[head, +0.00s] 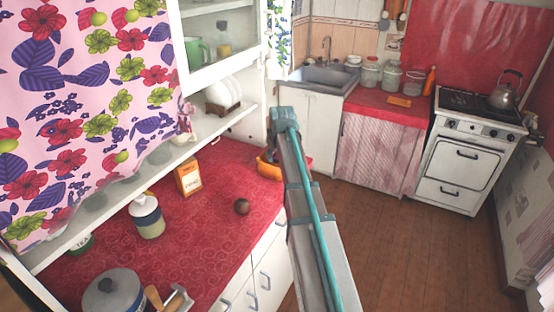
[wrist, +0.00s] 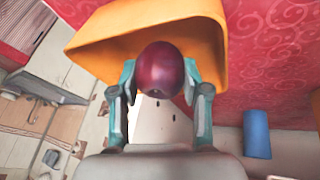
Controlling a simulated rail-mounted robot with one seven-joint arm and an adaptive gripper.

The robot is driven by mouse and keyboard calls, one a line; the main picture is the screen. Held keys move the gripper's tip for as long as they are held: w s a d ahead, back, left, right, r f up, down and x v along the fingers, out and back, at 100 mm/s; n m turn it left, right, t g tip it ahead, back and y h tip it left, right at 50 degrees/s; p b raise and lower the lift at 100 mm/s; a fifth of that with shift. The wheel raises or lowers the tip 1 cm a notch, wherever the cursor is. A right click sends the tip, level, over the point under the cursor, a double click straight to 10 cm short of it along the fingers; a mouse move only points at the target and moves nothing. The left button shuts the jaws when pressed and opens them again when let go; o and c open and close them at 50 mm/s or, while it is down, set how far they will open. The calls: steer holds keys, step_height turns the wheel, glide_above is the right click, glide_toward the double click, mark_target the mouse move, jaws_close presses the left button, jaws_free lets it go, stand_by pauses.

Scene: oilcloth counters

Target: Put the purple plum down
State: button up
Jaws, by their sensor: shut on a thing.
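The purple plum (wrist: 160,70) is between the two fingers of my gripper (wrist: 160,88) in the wrist view, and the gripper is shut on it. The plum overlaps an orange container (wrist: 95,45) with an open, sloping inside. I cannot tell whether the plum touches it. In the head view, the orange container (head: 267,170) sits at the far right end of the red counter, partly behind my arm. The held plum cannot be made out there.
A dark round fruit (head: 242,207) lies on the red counter (head: 215,240). An orange-white box (head: 188,177), a bottle (head: 147,216) and a lidded pot (head: 113,294) stand left of it. A blue cylinder (wrist: 257,133) is right of my gripper. The counter's middle has free room.

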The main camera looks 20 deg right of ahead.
mark_target(277, 161)
steer(key=shift+w+d+f, duration=0.35)
steer(key=shift+w+f, duration=0.1)
steer(key=shift+f, duration=0.15)
steer(key=shift+w+d+f+p, duration=0.1)
steer(key=shift+f+p, duration=0.45)
steer(key=shift+f, duration=1.2)
steer(key=shift+f, duration=0.1)
steer(key=o, duration=1.2)
steer(key=shift+c, duration=0.2)
steer(key=b+v, duration=0.2)
steer(key=v, duration=1)
steer(key=shift+b, duration=0.3)
